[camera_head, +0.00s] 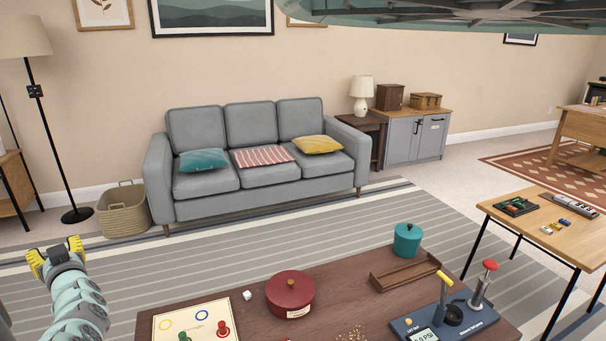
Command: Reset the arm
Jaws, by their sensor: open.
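My gripper (55,257) shows at the lower left in the head view, at the end of my pale green arm. Its yellow-tipped fingers are spread apart and nothing is between them. It is raised over the striped rug, to the left of the dark wooden coffee table (240,306), and touches nothing that I can see. The lower part of my arm is cut off by the picture's bottom edge.
The coffee table holds a red lidded pot (291,294), a teal canister (407,240), a wooden tray (377,283), a game board (165,327) and a gauge device (425,336). A grey sofa (205,188) stands behind. A floor lamp (46,140) and basket (123,212) are at left.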

